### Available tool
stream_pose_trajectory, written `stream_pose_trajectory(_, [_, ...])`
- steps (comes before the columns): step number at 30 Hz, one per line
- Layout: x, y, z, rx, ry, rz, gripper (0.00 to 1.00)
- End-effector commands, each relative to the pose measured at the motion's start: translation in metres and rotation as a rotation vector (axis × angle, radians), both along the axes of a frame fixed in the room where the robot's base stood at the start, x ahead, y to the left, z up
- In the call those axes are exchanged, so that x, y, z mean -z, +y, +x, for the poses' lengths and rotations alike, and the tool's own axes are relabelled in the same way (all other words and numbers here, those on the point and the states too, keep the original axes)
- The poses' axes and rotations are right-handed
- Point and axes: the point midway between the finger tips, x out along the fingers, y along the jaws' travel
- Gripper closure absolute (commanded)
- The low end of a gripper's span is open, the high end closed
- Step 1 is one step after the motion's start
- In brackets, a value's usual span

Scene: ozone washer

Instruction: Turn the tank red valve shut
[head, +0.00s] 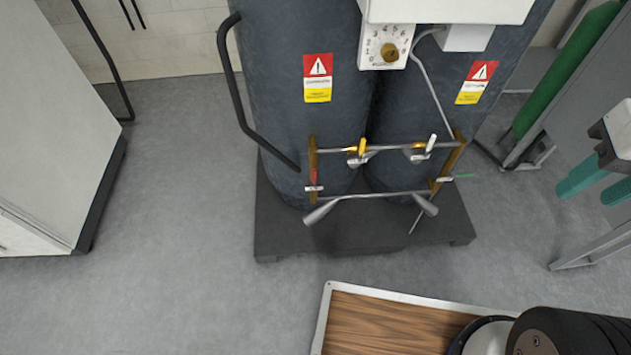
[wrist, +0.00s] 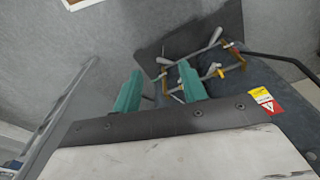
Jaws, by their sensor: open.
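Two dark blue-grey tanks (head: 285,95) stand side by side and carry a pipe frame low on their fronts. A small red valve handle (head: 313,177) hangs on the left upright of this frame, pointing roughly up and down. My gripper (head: 585,194) is at the right edge of the head view, well to the right of the frame and apart from it. Its two teal fingers are spread with nothing between them. In the wrist view my gripper (wrist: 158,85) shows with the pipe frame (wrist: 210,75) beyond it, upside down. The red handle is too small to tell there.
The frame also bears a yellow handle (head: 362,146), a white handle (head: 431,143) and a green handle (head: 465,176). The tanks stand on a dark base (head: 330,238). A green cylinder (head: 560,75) stands in a rack at right. Open floor (head: 190,200) lies left.

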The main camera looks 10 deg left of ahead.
Motion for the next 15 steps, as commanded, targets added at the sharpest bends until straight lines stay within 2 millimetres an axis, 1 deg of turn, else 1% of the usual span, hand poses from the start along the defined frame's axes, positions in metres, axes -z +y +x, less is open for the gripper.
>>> stream_pose_trajectory(1, [0.001,0.000,0.001,0.000,0.006,0.000,0.73])
stream_pose_trajectory(2, [0.002,0.000,0.001,-0.001,0.014,0.000,0.81])
stream_pose_trajectory(3, [0.005,0.000,0.002,-0.001,0.029,0.000,0.93])
stream_pose_trajectory(4, [0.009,0.000,0.004,-0.001,0.046,0.000,1.00])
stream_pose_trajectory(8, [0.027,0.001,0.014,-0.001,0.155,0.000,1.00])
stream_pose_trajectory(11, [0.040,0.004,0.031,0.004,0.246,0.017,1.00])
stream_pose_trajectory(15, [0.059,0.015,0.056,0.028,0.367,0.064,1.00])
